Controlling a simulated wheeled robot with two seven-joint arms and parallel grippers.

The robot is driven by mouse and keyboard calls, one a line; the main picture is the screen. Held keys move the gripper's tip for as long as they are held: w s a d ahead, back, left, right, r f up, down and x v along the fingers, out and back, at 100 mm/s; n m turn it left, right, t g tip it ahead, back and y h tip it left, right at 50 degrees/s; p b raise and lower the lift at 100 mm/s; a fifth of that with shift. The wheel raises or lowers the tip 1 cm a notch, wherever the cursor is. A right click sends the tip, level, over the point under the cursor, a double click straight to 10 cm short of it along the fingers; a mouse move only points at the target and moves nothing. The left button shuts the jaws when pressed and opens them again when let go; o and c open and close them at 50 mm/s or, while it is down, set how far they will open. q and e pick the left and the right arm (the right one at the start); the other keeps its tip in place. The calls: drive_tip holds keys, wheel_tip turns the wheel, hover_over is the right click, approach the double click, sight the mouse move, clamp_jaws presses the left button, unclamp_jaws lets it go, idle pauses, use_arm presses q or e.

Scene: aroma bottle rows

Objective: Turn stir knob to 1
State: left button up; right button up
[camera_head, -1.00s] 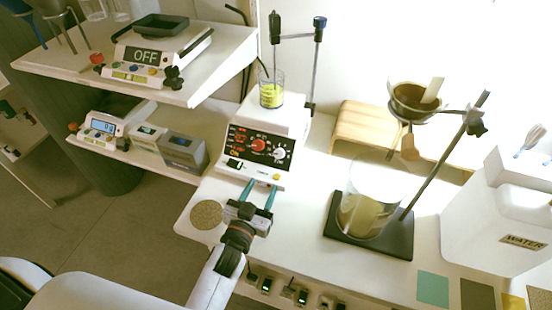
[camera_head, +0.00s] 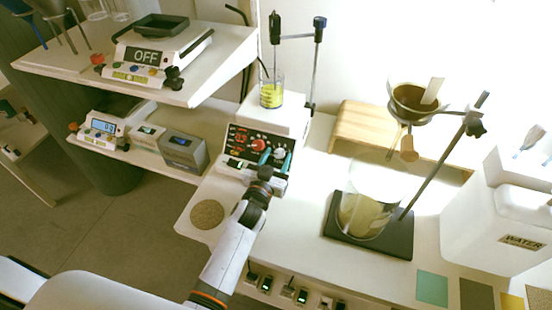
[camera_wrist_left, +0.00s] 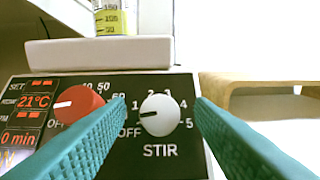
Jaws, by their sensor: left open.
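The stir knob (camera_wrist_left: 160,115) is white and round, on the black front panel of the hot-plate stirrer, with STIR printed below and a scale from OFF to 5 around it. Its dark pointer mark faces left, toward the side with 1 and OFF; the exact setting is hard to tell. In the head view the knob (camera_head: 279,153) shows small between my fingertips. My left gripper (camera_head: 276,159) is open, with teal fingers at the panel. In the left wrist view its fingers (camera_wrist_left: 160,105) stand on either side of the knob, with visible gaps. My right gripper is out of view.
A red knob (camera_wrist_left: 78,103) sits just left of my left finger. A beaker of yellow liquid (camera_head: 271,93) stands on the stirrer plate. A glass vessel on a dark stand base (camera_head: 398,240) is to the right. A round cork mat (camera_head: 207,214) lies front left.

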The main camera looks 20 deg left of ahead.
use_arm(q)
drive_tip(key=c, duration=1)
drive_tip(key=shift+a+r+m+g+h+p, duration=0.15)
drive_tip(key=shift+m+g+h+p, duration=0.1)
drive_tip(key=shift+m+h+p, duration=0.85)
drive_tip(key=shift+a+r+m+g+h+p, duration=0.2)
drive_tip(key=shift+m+h+p, duration=0.45)
drive_tip(key=shift+m, duration=0.75)
drive_tip(key=shift+w+a+f+m+g+h+p, duration=0.1)
drive_tip(key=shift+m+g+h+p, duration=0.55)
drive_tip(key=shift+m, duration=0.7)
drive_tip(key=shift+f+m+g+h+p, duration=0.1)
drive_tip(key=shift+m+g+h+p, duration=0.3)
drive_tip(key=shift+m+h+p, duration=0.7)
drive_tip(key=shift+m, duration=0.45)
drive_tip(key=o, duration=1)
drive_tip(key=b+v, duration=0.1)
drive_tip(key=v, duration=1.1)
drive_tip(key=shift+r, duration=0.25)
